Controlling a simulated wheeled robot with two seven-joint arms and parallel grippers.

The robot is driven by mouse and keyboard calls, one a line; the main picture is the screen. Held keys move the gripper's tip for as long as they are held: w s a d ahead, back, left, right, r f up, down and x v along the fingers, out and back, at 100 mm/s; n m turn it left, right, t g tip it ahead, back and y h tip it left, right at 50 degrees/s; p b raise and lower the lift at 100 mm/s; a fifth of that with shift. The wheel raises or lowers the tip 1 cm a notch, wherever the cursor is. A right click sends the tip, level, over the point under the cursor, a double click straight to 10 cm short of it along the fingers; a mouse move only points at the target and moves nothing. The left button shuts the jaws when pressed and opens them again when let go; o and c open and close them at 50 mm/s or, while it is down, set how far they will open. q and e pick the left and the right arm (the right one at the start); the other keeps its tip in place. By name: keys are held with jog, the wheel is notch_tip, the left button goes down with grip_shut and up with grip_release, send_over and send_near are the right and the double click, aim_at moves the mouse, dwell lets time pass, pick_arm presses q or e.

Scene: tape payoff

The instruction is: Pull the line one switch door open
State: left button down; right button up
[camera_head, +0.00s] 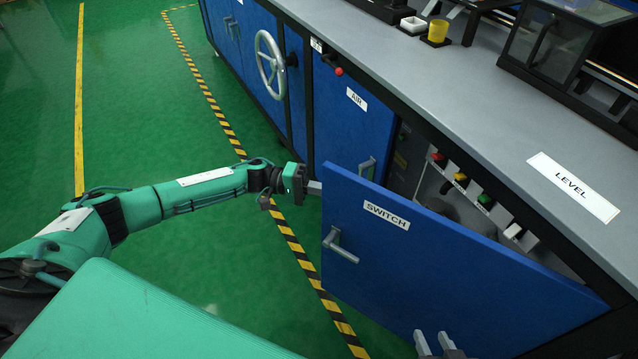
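The blue switch door (450,265), labelled SWITCH, stands partly open. Its free edge is swung out from the cabinet and its far right end meets the cabinet. A silver lever handle (340,246) is on its front face near the free edge. My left gripper (314,187) is at the upper corner of the free edge, with its fingertips partly hidden, so I cannot tell whether it touches the door or is open. My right gripper (436,345) is at the bottom edge of the view in front of the door, its two fingers apart with nothing seen between them.
Behind the door are a red button (438,157), a yellow button (460,178) and a green button (485,198). The blue air door (350,115) beside it is shut. A handwheel (269,65) sticks out farther left. Green floor (215,240) is clear on the left.

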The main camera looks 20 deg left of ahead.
pick_arm(q)
jog(key=shift+s+a, duration=0.15)
jog(key=shift+s, duration=0.9)
jog(key=shift+r, duration=0.1)
